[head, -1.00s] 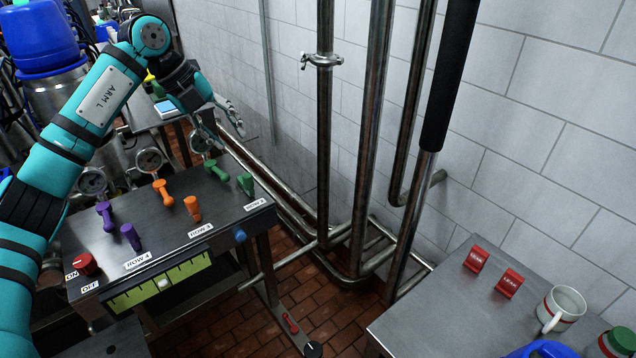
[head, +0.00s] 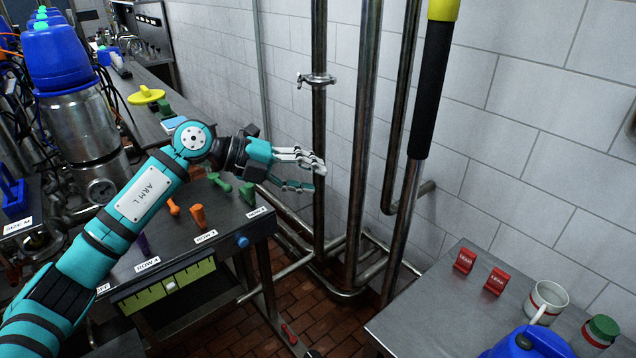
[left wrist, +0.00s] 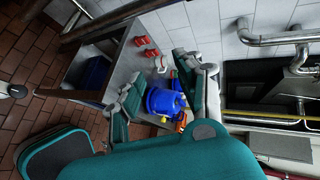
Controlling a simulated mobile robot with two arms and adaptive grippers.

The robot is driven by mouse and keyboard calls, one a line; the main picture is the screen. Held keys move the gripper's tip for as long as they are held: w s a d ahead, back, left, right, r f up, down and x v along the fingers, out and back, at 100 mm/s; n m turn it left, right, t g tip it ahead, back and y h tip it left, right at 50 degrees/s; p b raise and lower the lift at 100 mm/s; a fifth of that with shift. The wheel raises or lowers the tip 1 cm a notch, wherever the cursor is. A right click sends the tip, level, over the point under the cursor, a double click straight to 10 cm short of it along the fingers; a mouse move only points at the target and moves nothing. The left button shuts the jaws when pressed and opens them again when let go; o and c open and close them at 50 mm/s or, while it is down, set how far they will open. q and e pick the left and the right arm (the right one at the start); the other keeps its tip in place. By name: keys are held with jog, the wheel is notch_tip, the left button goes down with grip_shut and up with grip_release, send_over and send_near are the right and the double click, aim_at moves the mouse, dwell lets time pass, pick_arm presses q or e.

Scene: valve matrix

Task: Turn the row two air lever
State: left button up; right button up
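The row two label (head: 257,212) is on the front edge of the dark valve table. Two green levers, one (head: 247,192) near the label and one (head: 219,182) farther back, stand behind it. I cannot tell which is the air lever. My left gripper (head: 316,179) is open and empty, in the air to the right of the green levers and apart from them, in front of the pipes. In the left wrist view its spread fingers (left wrist: 160,98) have nothing between them up close; the levers are not seen there. My right gripper is not in view.
Orange levers (head: 198,216) stand left of the green ones; a purple one (head: 143,243) is partly hidden by my left arm. Vertical pipes (head: 364,140) stand behind the gripper. A right-hand table holds red tags (head: 464,261), a mug (head: 546,301) and a blue container (head: 530,343).

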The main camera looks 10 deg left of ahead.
pick_arm(q)
jog(key=shift+s+d+r+h, duration=0.2)
jog(key=shift+s+d+h, duration=0.25)
jog(key=shift+d, duration=0.25)
jog(key=shift+s+d+r+h, duration=0.15)
jog(key=shift+s+d+h, duration=0.15)
jog(key=shift+d+h, duration=0.3)
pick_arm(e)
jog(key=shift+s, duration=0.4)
